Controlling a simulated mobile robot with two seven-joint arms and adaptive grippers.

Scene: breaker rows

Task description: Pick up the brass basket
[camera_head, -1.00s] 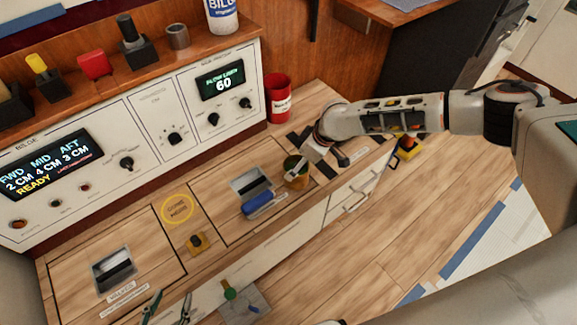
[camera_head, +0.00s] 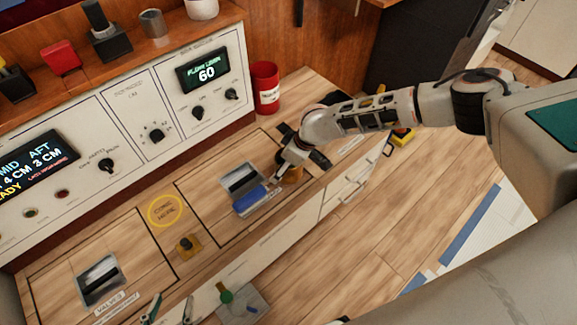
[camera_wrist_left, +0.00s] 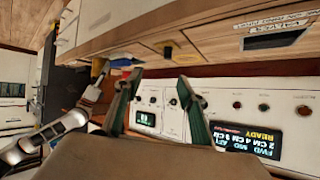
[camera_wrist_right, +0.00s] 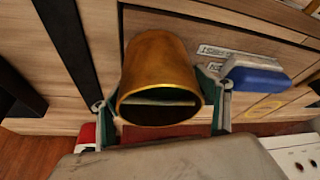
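The brass basket (camera_head: 294,174) stands on the wooden counter near its front edge, mostly hidden by my right gripper (camera_head: 281,169) in the head view. In the right wrist view the basket (camera_wrist_right: 160,75) fills the middle, its round open rim towards the camera. The fingers of my right gripper (camera_wrist_right: 162,112) are spread on either side of it; a small gap seems to show at each side, and contact is not clear. My left gripper (camera_head: 169,309) is open and empty at the bottom edge of the head view; its green-padded fingers also show apart in the left wrist view (camera_wrist_left: 159,85).
A blue block (camera_head: 250,200) lies beside a metal-lined slot (camera_head: 241,178), left of the basket. A red can (camera_head: 266,88) stands behind. The control panel (camera_head: 130,120) rises at the back.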

